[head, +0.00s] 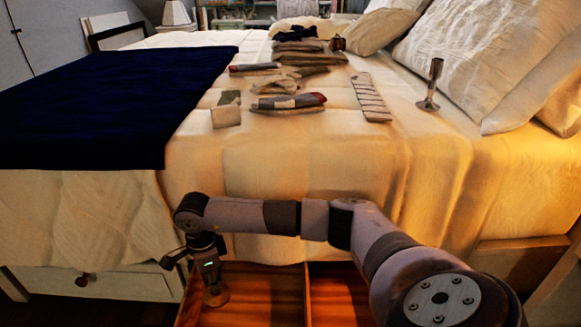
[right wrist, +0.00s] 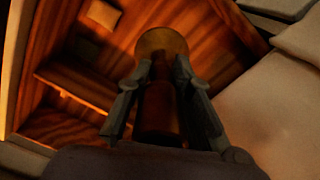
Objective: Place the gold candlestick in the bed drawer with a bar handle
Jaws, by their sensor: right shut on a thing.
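My right gripper (head: 212,285) reaches left over an open wooden bed drawer (head: 265,285) and points down. It is shut on the gold candlestick (head: 217,298), whose round base shows below the fingers. In the right wrist view, the candlestick (right wrist: 160,105) stands between the two fingers (right wrist: 160,85), with its wide round end (right wrist: 162,42) towards the drawer interior (right wrist: 200,35). I cannot tell whether it touches the drawer floor. The drawer's front and handle are hidden. My left gripper is not in view.
A divider (head: 308,290) splits the drawer. A closed white drawer (head: 120,283) with a dark knob (head: 83,280) is at the left. On the bed are folded clothes (head: 288,103), a silver candlestick (head: 430,85), pillows (head: 490,55) and a dark blue blanket (head: 110,105).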

